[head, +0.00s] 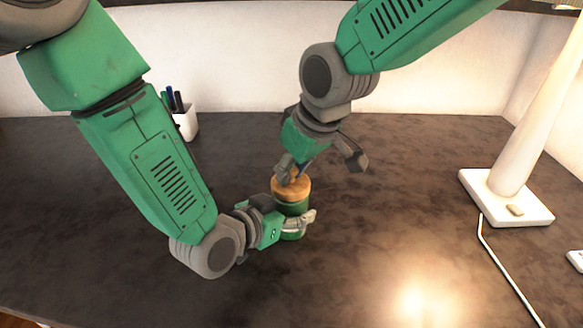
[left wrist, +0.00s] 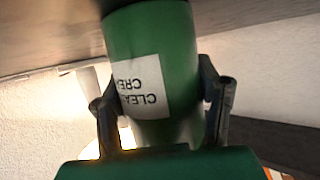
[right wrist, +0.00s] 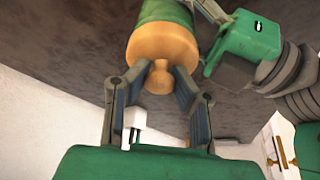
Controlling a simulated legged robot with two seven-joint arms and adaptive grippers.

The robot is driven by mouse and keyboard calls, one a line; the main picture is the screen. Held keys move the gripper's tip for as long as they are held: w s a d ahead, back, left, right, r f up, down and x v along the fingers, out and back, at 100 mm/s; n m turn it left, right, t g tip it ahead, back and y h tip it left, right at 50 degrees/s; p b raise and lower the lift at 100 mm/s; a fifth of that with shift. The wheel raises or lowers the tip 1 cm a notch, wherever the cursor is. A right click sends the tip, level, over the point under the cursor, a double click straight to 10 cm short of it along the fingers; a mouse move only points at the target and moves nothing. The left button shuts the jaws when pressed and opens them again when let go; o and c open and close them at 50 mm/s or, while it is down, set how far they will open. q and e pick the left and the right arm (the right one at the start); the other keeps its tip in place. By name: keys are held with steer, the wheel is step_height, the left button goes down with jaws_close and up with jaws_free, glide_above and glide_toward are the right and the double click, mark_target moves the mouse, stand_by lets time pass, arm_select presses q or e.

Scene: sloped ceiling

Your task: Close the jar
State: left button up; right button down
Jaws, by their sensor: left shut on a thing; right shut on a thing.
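The green jar (head: 292,207) stands on the dark table and shows a white label in the left wrist view (left wrist: 141,85). The wooden lid (head: 291,187), with a round knob, is at the jar's top, in line with it. I cannot tell whether it is fully seated. My left gripper (head: 291,216) is shut around the jar's body from the left. My right gripper (head: 291,174) comes from above and is shut on the lid's knob (right wrist: 158,79), between its fingertips in the right wrist view. The jar's far side is hidden.
A white pen cup (head: 188,123) with several pens stands at the back left. A white lamp base (head: 506,198) with a cord is at the right. The table (head: 400,220) between jar and lamp is clear. A white wall closes off the back.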

steer(key=shift+f, duration=0.4)
steer(key=c, duration=1.3)
jaws_free()
steer(key=v, duration=1.2)
steer(key=shift+w, duration=0.1)
arm_select(q)
steer(key=o, duration=1.8)
steer(key=v, duration=1.1)
steer(key=shift+s+a+r, duration=0.15)
steer(key=shift+s+a, duration=0.1)
